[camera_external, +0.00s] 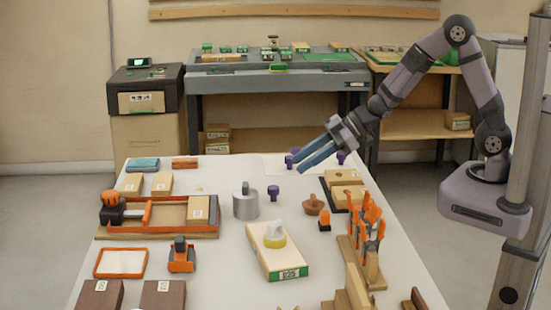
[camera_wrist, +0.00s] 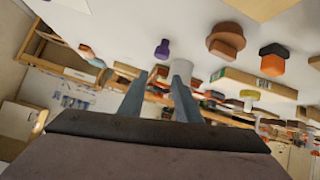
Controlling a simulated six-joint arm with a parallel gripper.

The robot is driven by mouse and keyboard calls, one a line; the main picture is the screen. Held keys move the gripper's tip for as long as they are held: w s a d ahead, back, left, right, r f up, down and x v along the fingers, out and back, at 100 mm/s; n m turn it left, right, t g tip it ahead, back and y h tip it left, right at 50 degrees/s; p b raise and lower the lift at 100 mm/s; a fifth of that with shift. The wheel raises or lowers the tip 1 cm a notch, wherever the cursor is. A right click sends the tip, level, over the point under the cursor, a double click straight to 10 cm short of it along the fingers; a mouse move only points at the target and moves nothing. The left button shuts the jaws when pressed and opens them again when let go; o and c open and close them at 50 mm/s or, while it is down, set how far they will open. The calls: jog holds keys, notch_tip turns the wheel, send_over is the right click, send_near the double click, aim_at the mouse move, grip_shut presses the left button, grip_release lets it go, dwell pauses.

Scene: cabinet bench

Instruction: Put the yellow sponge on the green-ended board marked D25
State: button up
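A light wooden board (camera_external: 262,262) with a green end and a white label lies at the front middle of the white table. The label is too small to read for certain. A round yellow piece with a white top, perhaps the sponge (camera_external: 274,242), sits on this board. The board (camera_wrist: 275,88) also shows in the wrist view, with the yellow piece (camera_wrist: 250,95) against it. My gripper (camera_external: 297,162) is in the air over the far part of the table, well away from the board. Its two fingers (camera_wrist: 153,84) are apart with nothing between them.
A metal cylinder (camera_external: 245,205) and a purple knob (camera_external: 273,192) stand behind the board. A brown knob (camera_external: 313,204), an orange piece (camera_external: 324,221) and an orange clamp rack (camera_external: 368,232) stand to its right. An orange-framed tray (camera_external: 170,212) lies left.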

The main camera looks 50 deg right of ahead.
jog(key=d+m+h, duration=0.1)
jog(key=d+h, duration=0.1)
jog(key=d, duration=0.2)
jog(key=d+f+m+h, duration=0.1)
jog(key=d+m, duration=0.1)
jog(key=d, duration=0.3)
jog(key=d+m+h, duration=0.1)
jog(key=d+h, duration=0.1)
jog(key=d, duration=0.3)
jog(key=shift+s+d+f+m+h, duration=0.1)
jog(key=shift+s+f+m+h, duration=0.2)
jog(key=shift+f, duration=0.1)
jog(key=s+d, duration=0.1)
jog(key=s+d+f+m+h, duration=0.1)
jog(key=d, duration=0.1)
jog(key=s+d+m+h, duration=0.1)
jog(key=d, duration=0.1)
jog(key=shift+s+d+f+g, duration=0.2)
jog(key=shift+s+g, duration=0.1)
jog(key=shift+g, duration=0.1)
jog(key=s+d+f+m+g, duration=0.1)
jog(key=s+d+m+g, duration=0.1)
jog(key=s, duration=0.7)
jog(key=s+d+f+m+g, duration=0.1)
jog(key=s+d+m+g, duration=0.1)
jog(key=s, duration=0.8)
jog(key=m+g, duration=0.1)
jog(key=g, duration=0.1)
jog(key=shift+d+f+g, duration=0.15)
jog(key=shift+d+g, duration=0.25)
